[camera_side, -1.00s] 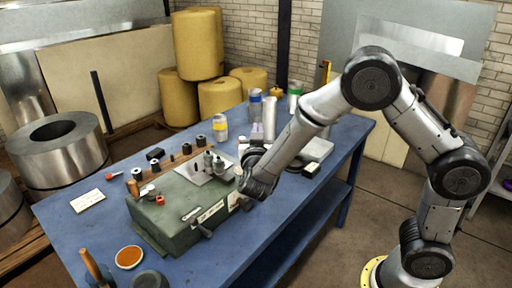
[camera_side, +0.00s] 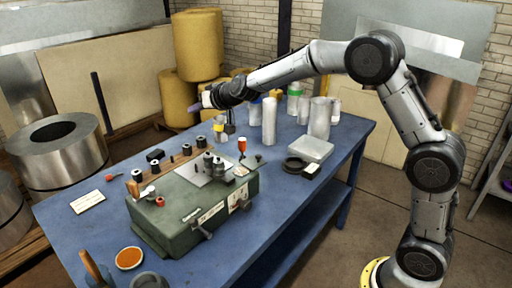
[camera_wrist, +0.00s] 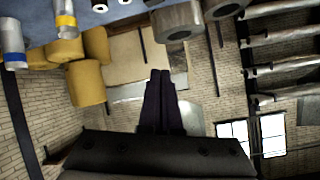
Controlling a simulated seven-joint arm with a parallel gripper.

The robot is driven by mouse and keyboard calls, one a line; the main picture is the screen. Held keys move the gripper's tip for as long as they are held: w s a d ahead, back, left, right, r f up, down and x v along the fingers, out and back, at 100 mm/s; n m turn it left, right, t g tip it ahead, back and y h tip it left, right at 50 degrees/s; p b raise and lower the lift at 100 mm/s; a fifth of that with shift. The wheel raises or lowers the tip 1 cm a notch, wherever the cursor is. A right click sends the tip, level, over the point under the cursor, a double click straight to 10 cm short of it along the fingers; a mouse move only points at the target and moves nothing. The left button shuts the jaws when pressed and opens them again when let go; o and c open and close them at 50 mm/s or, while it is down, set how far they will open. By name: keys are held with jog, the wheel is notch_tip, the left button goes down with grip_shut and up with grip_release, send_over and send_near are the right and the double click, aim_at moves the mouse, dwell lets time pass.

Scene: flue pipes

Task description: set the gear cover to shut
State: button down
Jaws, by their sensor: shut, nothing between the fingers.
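A green machine (camera_side: 180,225) sits on the blue bench, with a grey metal plate (camera_side: 190,174) and small cylindrical fittings on its top. Dark levers show on its front and near its right end, along with a red-topped part (camera_side: 242,146). I cannot tell for sure which part is the gear cover, or whether it is open or shut. My gripper (camera_side: 194,107) is raised above the back of the bench, well clear of the machine, and points left. In the wrist view my gripper (camera_wrist: 161,74) has its dark fingers together, with nothing between them.
Grey cylinders (camera_side: 269,122) and banded jars stand behind the machine, under and right of my forearm. A pale box (camera_side: 310,149) lies at the right. An orange dish (camera_side: 129,258) is at the front left. Yellow rolls (camera_side: 196,45) stand behind the bench.

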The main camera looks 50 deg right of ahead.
jog(key=s+d+n+g, duration=0.1)
jog(key=s+d+g, duration=0.25)
jog(key=d, duration=0.25)
jog(key=g, duration=0.5)
send_over(253, 157)
jog(key=shift+m+h, duration=0.3)
jog(key=shift+h, duration=0.1)
jog(key=f, duration=1)
jog(key=s+f, duration=0.1)
jog(key=f, duration=0.4)
jog(key=shift+a+f, duration=0.1)
jog(key=shift+f, duration=0.15)
jog(key=shift+s+a+f, duration=0.1)
jog(key=shift+s+a, duration=0.05)
jog(key=shift+s, duration=0.2)
